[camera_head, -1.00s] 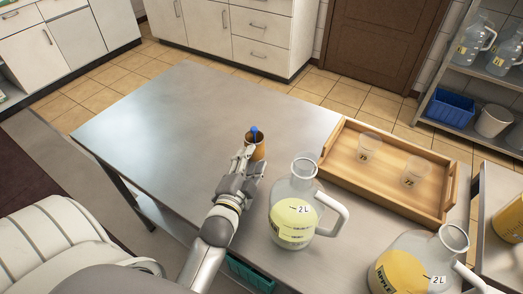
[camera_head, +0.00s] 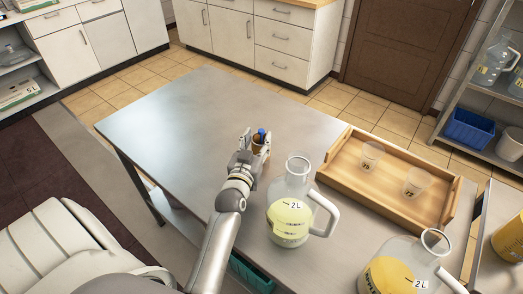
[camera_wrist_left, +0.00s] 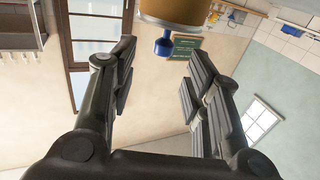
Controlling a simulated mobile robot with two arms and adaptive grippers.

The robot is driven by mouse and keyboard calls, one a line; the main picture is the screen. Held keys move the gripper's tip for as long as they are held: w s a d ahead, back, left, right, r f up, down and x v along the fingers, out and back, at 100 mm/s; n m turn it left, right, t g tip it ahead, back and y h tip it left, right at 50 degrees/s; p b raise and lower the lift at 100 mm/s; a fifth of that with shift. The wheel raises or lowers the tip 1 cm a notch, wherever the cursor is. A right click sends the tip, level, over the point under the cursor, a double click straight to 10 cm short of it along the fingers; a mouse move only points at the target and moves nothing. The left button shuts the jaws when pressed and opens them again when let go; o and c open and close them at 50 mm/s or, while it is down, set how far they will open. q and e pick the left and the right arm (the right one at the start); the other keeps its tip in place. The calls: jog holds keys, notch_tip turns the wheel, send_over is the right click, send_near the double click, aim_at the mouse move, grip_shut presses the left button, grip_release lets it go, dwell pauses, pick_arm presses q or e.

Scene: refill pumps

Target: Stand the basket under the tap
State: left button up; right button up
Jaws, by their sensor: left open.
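No tap shows in these views. Two things could be the basket, and I cannot tell which: a blue open bin (camera_head: 468,128) on the shelf at the right, and a teal crate (camera_head: 252,273) below the table's front edge, partly hidden by my arm. My right gripper is out of view.
A glass 2L jug (camera_head: 290,212) with yellow liquid stands just right of my left arm. A second jug (camera_head: 405,265) is at the front right. A wooden tray (camera_head: 333,183) holds two clear cups. The left part of the metal table (camera_head: 180,120) is clear.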

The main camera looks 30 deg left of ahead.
aim_at(260, 134)
pick_arm(q)
jog(key=shift+w+a+f+b, duration=0.15)
jog(key=shift+w+b, duration=0.25)
jog(key=x, duration=0.1)
jog(key=b+x, duration=0.2)
jog(key=x, duration=0.1)
jog(key=shift+f, duration=0.25)
jog(key=shift+w+a+r+b, duration=0.1)
jog(key=shift+w+a+b, duration=0.1)
jog(key=shift+b, duration=0.1)
grip_shut()
